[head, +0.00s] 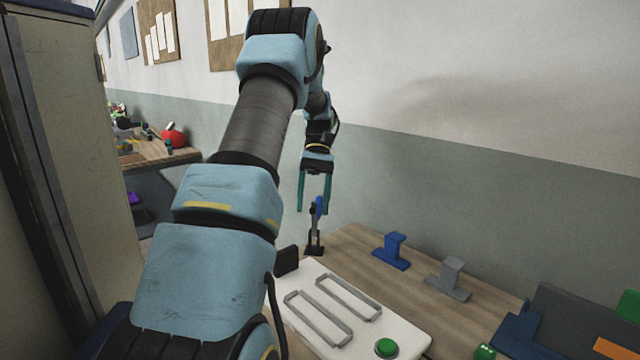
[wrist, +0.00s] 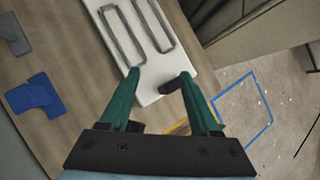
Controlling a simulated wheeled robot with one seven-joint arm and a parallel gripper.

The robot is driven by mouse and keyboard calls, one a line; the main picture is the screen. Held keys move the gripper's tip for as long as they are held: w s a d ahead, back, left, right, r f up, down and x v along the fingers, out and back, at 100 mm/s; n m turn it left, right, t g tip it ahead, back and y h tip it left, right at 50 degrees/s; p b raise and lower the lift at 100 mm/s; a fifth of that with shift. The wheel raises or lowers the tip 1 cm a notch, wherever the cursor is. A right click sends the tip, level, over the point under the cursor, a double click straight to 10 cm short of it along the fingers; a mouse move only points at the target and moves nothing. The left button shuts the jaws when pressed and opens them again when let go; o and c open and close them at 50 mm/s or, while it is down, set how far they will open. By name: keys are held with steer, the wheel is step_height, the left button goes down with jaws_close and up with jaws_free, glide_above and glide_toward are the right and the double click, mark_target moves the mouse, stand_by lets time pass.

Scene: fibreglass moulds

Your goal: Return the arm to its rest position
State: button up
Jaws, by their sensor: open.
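My arm reaches up and over in the head view, with my gripper (head: 313,208) hanging from it, fingers pointing down. Its two teal fingers are apart, and in the wrist view my gripper (wrist: 160,85) shows wide open with nothing held between the tips. In the head view a blue-topped upright piece (head: 318,208) on a dark foot (head: 315,250) appears between or just behind the fingertips; I cannot tell whether they touch it. A white board (head: 405,332) with two grey loop frames (head: 318,318) lies below; the board also shows in the wrist view (wrist: 150,94).
A wooden table (head: 350,242) carries a blue stand (head: 393,252), a grey stand (head: 450,280) and a dark blue-grey bin (head: 570,315) at right. A green button (head: 387,347) sits on the board. A tall cabinet (head: 75,130) stands close at left; a wall runs behind.

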steer(key=s+a+f+m+t, duration=0.1)
steer(key=s+t, duration=0.3)
steer(key=s, duration=0.5)
steer(key=s+a+f+m+t+h, duration=0.1)
steer(key=s+a+f+m+t, duration=0.1)
steer(key=s, duration=0.8)
steer(key=a+f+t, duration=0.1)
steer(key=a+t, duration=0.1)
steer(key=t, duration=0.1)
stand_by(0.8)
